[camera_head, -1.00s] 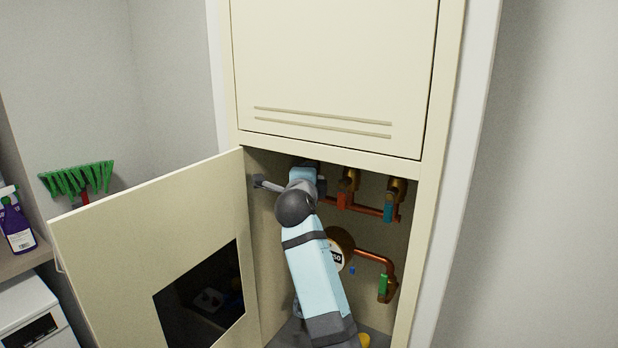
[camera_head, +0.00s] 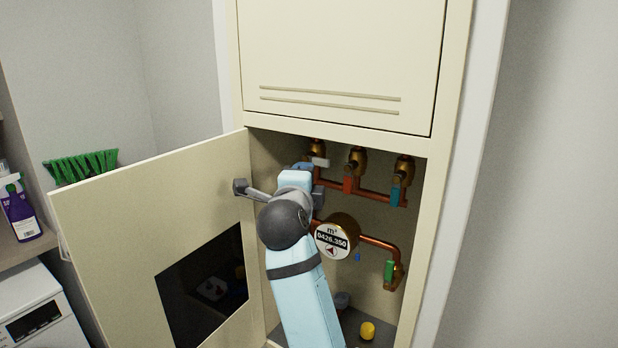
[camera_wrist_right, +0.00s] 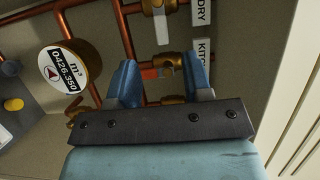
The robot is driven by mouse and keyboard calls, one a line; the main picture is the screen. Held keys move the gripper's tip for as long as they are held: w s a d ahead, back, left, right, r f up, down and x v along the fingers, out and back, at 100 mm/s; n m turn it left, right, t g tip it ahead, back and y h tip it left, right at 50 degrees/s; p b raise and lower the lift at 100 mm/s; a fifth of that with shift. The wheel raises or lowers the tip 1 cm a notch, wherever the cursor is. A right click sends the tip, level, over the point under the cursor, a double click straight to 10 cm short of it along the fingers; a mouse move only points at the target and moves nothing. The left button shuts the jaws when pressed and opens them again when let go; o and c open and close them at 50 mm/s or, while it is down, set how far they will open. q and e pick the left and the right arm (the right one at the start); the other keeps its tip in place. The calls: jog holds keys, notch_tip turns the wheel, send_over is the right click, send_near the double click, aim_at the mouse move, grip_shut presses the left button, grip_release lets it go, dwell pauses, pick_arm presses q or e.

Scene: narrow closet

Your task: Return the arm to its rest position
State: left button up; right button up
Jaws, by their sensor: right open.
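My right arm reaches up from the bottom into the open cabinet (camera_head: 345,141) in the head view. Its gripper (camera_head: 305,167) is small and partly hidden by the wrist there, just left of the pipe valves. In the right wrist view, the blue fingers of my right gripper (camera_wrist_right: 161,80) stand apart with nothing held between them. An orange valve handle (camera_wrist_right: 160,65) shows behind the gap, and a white valve handle (camera_wrist_right: 162,27) is above it. My left gripper is not in view.
The cabinet door (camera_head: 135,215) is open to the left. A round water meter (camera_head: 335,238), a blue handle (camera_head: 396,196) and a green handle (camera_head: 389,271) are right of my arm. A yellow object (camera_head: 368,330) lies on the cabinet floor.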

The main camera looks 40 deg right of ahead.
jog(key=shift+v, duration=0.85)
jog(key=shift+d+f, duration=0.1)
jog(key=s+a+f+n+t+y, duration=0.2)
jog(key=s+a+f+n+y, duration=0.25)
jog(key=f+n, duration=0.5)
jog(key=s+a+f+n+t+y, duration=0.3)
jog(key=a+f+n+y, duration=0.25)
jog(key=f+n, duration=0.4)
jog(key=s+a+f+n+t+y, duration=0.2)
jog(key=s+a+f+n+y, duration=0.35)
jog(key=f, duration=0.55)
jog(key=s+f+n+g, duration=0.2)
jog(key=s+f+g, duration=0.2)
jog(key=f, duration=0.5)
jog(key=s+d+f+n+g, duration=0.1)
jog(key=s+f+n+g, duration=0.2)
jog(key=s+f, duration=0.6)
jog(key=shift+d+f+g, duration=0.15)
jog(key=shift+f+g, duration=0.65)
jog(key=shift+g, duration=0.1)
